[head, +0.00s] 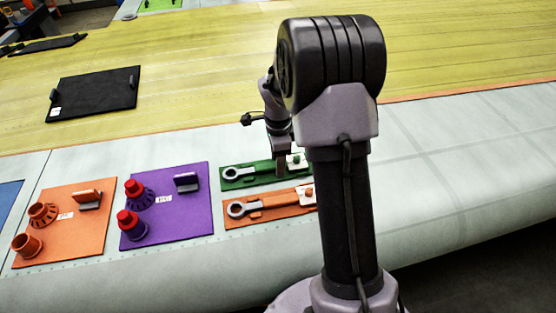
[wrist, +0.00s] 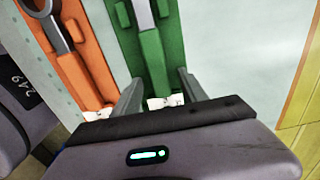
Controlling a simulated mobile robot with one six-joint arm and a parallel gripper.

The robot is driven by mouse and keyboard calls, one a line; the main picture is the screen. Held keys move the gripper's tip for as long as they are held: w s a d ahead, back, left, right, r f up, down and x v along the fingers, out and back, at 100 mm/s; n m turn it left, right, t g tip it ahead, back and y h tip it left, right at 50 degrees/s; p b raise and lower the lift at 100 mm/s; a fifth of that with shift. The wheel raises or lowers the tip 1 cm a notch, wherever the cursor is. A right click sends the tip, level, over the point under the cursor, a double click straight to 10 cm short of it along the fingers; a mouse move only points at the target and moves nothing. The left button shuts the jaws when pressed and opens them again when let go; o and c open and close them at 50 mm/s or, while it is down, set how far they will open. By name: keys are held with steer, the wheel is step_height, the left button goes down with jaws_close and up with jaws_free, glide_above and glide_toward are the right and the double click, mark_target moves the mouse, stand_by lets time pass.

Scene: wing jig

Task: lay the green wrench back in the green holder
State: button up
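The green holder (head: 233,184) is a flat green board on the pale wing surface, and it also shows in the wrist view (wrist: 175,40). The green wrench (head: 232,173), with a grey ring end, lies lengthwise on it; its grey shaft (wrist: 143,14) runs into a raised green part in the wrist view. My gripper (head: 280,170) is over the right part of the holder. In the wrist view its fingers (wrist: 159,84) are apart, one on each side of the raised green part. Whether they touch anything, and the wrench's far end, I cannot tell.
An orange holder (head: 275,213) with its own wrench (head: 237,209) lies just in front. To the left are a purple board (head: 190,222) with red-topped parts and an orange board (head: 85,235). A black board (head: 95,92) lies farther back. My arm hides the right side.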

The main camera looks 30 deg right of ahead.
step_height(320, 180, up, 18)
steer(key=p, duration=0.3)
steer(key=shift+f, duration=0.25)
